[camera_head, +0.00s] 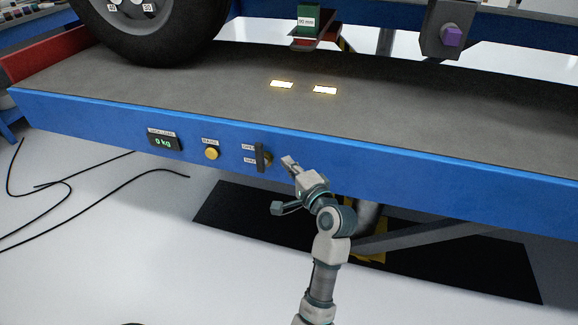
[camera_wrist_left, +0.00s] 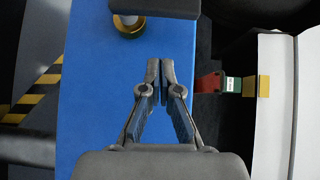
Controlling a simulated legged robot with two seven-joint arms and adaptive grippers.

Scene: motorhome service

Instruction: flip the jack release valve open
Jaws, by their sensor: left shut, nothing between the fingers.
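The jack release valve has a dark bar handle (camera_head: 260,157) that stands upright on a brass base (camera_head: 267,159) on the blue front face of the platform. Small labels sit at its left, too small to read with certainty. In the left wrist view the handle (camera_wrist_left: 155,8) lies across the top edge, partly cut off, with the brass base (camera_wrist_left: 129,26) beneath it. My left gripper (camera_head: 288,162) is just right of the valve, apart from the handle. In the wrist view its fingertips (camera_wrist_left: 160,72) are together and empty. My right gripper is not in view.
A "0 kg" display (camera_head: 164,142) and a yellow button (camera_head: 211,153) sit left of the valve on the blue platform edge (camera_head: 420,168). A tyre (camera_head: 150,35) rests on the platform. Black cables (camera_head: 70,190) lie on the floor at left. The face right of my gripper is clear.

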